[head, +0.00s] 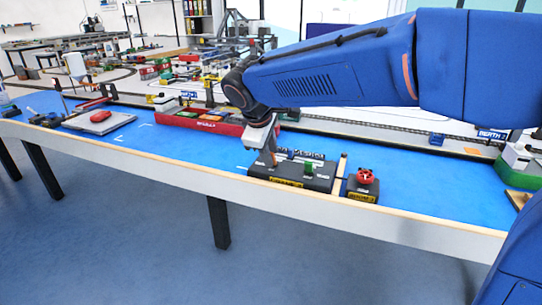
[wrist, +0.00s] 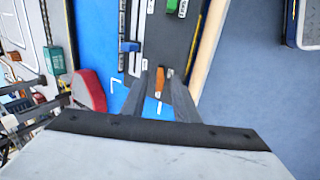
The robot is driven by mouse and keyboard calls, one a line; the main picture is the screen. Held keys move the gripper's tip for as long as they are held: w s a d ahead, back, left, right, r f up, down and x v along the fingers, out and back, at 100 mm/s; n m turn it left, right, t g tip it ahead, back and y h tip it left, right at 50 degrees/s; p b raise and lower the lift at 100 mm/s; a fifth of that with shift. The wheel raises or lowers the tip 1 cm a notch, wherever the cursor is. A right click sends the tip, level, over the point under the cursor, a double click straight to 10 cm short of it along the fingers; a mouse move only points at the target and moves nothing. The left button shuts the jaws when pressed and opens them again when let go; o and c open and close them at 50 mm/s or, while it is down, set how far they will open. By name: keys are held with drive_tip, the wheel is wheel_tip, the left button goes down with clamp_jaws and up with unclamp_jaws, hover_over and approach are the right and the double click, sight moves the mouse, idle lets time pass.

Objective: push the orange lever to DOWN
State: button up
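The orange lever (wrist: 160,78) stands on a dark control panel (wrist: 150,30). In the wrist view it shows between the two fingertips of my gripper (wrist: 160,90). The fingers are apart, with a gap around the lever; I cannot tell whether either one touches it. In the head view my gripper (head: 270,157) points down at the left end of the panel (head: 290,178) and mostly hides the orange lever. The DOWN marking cannot be read.
Blue table (head: 180,150) is clear in front.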

drive_tip(key=shift+x, duration=0.8)
clamp_jaws()
